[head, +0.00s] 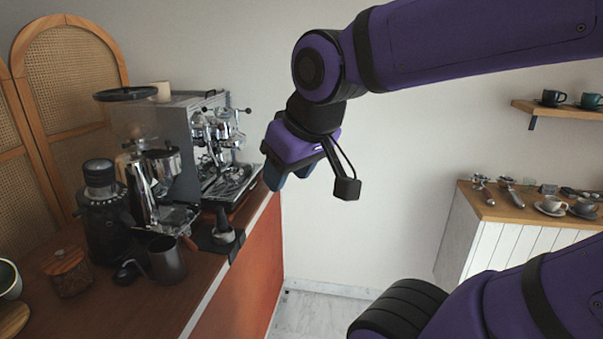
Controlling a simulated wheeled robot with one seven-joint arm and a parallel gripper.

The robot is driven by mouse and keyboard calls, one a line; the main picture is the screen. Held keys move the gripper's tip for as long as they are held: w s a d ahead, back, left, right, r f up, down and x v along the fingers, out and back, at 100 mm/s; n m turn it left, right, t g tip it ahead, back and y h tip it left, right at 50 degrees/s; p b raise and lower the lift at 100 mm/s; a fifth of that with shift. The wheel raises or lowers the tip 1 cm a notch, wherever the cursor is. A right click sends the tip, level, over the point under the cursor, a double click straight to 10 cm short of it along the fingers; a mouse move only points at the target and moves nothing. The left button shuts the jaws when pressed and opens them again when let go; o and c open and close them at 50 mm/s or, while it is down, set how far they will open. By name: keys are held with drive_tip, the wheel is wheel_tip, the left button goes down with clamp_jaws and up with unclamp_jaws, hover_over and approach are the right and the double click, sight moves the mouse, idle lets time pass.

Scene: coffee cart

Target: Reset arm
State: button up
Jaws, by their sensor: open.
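My purple arm reaches in from the upper right and bends down at the elbow. My gripper (287,180) hangs in the air near the middle of the head view, just right of the counter's edge and the espresso machine (215,150). Its dark fingers point down and to the left. They are open and partly hidden by the purple gripper body. I see nothing held between them, and the gripper appears apart from the machine.
A white cabinet (490,240) with cups and portafilters stands at right. Floor (305,312) shows between them.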

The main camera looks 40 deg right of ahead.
drive_tip(key=shift+s+a+r+g, duration=0.1)
drive_tip(key=shift+s+r+g, duration=0.05)
drive_tip(key=shift+s, duration=0.7)
drive_tip(key=shift+s+a+r+g, duration=0.1)
drive_tip(key=shift+s+r+g, duration=0.05)
drive_tip(key=shift+s, duration=0.7)
